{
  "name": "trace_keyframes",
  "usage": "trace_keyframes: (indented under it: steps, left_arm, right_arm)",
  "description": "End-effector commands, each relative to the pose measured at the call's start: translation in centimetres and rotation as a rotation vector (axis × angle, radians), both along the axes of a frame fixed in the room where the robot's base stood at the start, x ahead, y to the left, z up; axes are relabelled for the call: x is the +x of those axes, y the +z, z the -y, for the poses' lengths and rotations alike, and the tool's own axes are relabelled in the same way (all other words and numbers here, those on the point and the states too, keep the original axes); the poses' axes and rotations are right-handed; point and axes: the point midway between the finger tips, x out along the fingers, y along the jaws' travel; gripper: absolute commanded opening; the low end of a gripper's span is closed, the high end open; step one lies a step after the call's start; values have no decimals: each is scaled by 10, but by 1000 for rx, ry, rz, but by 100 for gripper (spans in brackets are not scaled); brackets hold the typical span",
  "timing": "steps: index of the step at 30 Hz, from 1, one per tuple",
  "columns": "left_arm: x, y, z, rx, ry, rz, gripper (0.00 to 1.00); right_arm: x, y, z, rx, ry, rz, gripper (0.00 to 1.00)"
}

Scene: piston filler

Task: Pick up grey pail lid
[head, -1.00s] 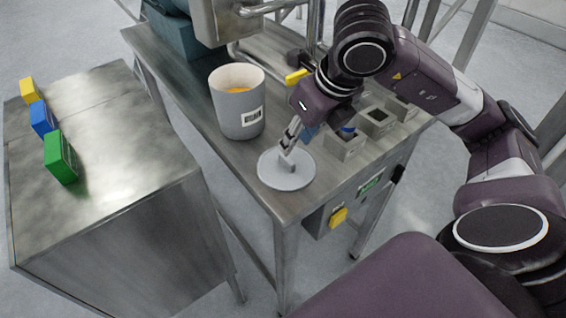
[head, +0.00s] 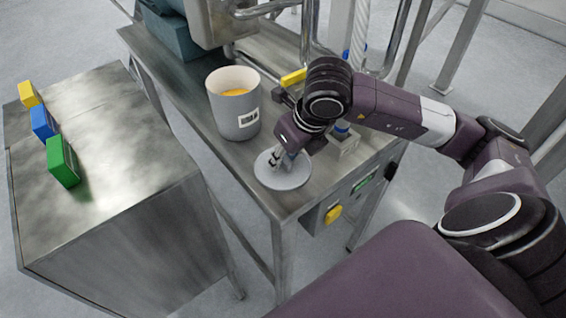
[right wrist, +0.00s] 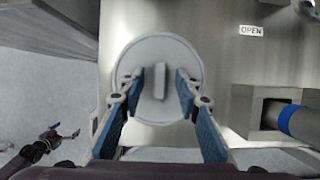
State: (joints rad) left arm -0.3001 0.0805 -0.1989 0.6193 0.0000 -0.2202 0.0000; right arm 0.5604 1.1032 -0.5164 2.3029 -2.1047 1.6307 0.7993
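The grey pail lid (head: 291,181) is a flat round disc lying on the steel table near its front corner. In the right wrist view the lid (right wrist: 133,67) shows a raised bar handle (right wrist: 157,81) at its middle. My right gripper (head: 274,165) is over the lid. The right wrist view shows this gripper (right wrist: 158,80) open, one finger on each side of the handle, with gaps between. The grey pail (head: 235,119) stands behind the lid, open, with orange content. My left gripper (right wrist: 62,134) shows small at the lower left of the right wrist view, fingers apart.
Steel holders (head: 345,145) stand right of the lid, partly hidden by my arm. A yellow block (head: 293,78) lies farther back. The left cabinet (head: 110,150) carries yellow (head: 29,95), blue (head: 43,123) and green (head: 62,161) blocks. Machine pipes rise behind the table.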

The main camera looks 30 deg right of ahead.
Motion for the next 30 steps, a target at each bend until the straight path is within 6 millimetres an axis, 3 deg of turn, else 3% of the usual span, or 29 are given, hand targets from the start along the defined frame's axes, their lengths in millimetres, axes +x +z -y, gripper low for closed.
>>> trace_keyframes:
  steps: [2,10,23,30]
  left_arm:
    - [0,0,0,0,0,0,90]
    - [0,0,0,0,0,0,90]
    - [0,-1,0,0,-1,1,90]
    - [0,-5,0,-1,-1,1,90]
  right_arm:
    - [0,0,0,0,0,0,28]
    - [0,0,0,0,0,0,0]
    - [0,3,0,1,0,1,0]
    - [1,20,-1,1,0,5,0]
